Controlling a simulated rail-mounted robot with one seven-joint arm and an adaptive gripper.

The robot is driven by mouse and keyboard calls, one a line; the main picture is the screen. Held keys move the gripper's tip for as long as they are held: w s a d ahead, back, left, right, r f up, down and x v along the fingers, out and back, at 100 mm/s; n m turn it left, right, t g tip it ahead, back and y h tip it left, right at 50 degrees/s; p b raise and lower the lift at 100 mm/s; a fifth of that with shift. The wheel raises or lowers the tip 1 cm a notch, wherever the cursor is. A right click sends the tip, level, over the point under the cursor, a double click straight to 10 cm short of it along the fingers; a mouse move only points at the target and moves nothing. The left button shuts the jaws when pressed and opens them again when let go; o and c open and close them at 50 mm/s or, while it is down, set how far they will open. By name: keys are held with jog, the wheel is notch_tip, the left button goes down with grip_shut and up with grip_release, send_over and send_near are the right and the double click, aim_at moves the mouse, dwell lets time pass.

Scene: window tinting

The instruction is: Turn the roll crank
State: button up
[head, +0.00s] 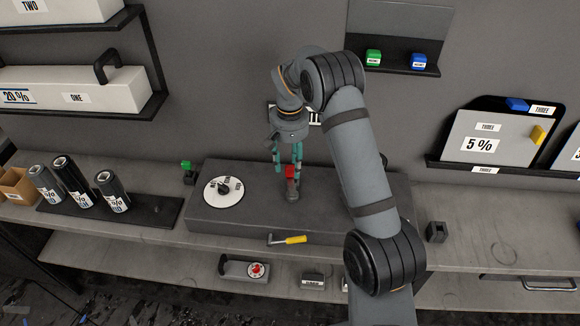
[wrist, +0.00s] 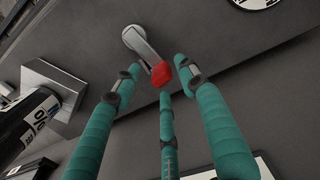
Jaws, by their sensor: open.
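A short grey crank arm with a red knob (head: 290,174) stands on the dark grey box (head: 345,205) on the bench. In the wrist view, its grey arm (wrist: 142,44) and red knob (wrist: 161,75) show near the fingertips. My gripper (head: 287,166) has teal fingers, which point down over the knob. It is open; in the wrist view the fingertips (wrist: 157,80) are spread on different sides of the knob. I cannot tell whether any finger touches it. A second lever with a yellow handle (head: 295,240) sticks out at the box's front.
Dark film rolls (head: 72,184) stand on a tray at the left. A green-topped block (head: 187,168) stands behind. The bench right of the box is mostly clear.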

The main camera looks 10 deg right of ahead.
aim_at(291, 183)
jog(key=shift+f, duration=1.25)
jog(key=shift+c, duration=1)
jog(key=c, duration=0.8)
jog(key=shift+s+f, duration=0.1)
grip_shut()
